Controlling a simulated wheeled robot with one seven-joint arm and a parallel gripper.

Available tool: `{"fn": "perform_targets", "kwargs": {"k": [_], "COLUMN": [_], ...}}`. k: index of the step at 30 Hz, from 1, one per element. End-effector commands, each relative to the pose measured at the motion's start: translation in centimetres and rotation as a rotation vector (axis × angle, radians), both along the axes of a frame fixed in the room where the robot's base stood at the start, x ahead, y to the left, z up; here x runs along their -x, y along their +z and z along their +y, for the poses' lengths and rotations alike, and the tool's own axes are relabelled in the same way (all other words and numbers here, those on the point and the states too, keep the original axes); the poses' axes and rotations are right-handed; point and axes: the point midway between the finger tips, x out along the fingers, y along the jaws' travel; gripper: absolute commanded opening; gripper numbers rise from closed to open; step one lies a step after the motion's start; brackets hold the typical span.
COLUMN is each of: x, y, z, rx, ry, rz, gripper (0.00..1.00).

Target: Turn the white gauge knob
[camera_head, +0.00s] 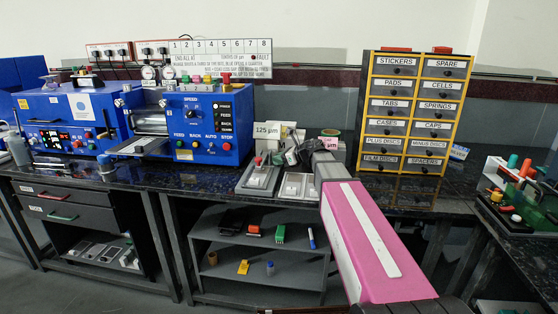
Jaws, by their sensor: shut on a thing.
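The gauge (267,130) is a pale block reading "125 µm" at the back of the dark counter, right of the blue roller machine. My gripper (290,156) is just to the right of and in front of it, reaching in from the lower right along my pink arm. Its dark fingers are small in this view and are shut at the gauge's lower right. The white knob between them is hidden or too small to make out clearly.
Grey fixtures (258,179) with a red knob and white pads sit below my gripper. The blue roller machine (205,125) stands to the left and the yellow-framed drawer cabinet (413,112) to the right. A shelf unit (262,243) is under the counter.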

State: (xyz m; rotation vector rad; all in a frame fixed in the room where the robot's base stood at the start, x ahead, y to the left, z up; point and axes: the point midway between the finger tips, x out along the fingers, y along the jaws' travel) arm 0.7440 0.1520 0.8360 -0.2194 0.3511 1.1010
Motion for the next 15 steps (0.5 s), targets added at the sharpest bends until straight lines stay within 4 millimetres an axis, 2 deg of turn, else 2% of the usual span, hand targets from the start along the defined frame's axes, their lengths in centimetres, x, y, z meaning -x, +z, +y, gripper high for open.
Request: {"fn": "perform_targets", "kwargs": {"k": [7, 8, 9, 15], "x": [0.02, 0.02, 0.03, 0.02], "y": [0.02, 0.02, 0.02, 0.01], "z": [0.0, 0.0, -0.01, -0.02], "rx": [-0.001, -0.001, -0.001, -0.001], "ry": [0.0, 0.0, 0.0, 0.0], "rz": [0.0, 0.0, 0.0, 0.0], "gripper": [0.0, 0.3, 0.33, 0.33]}}
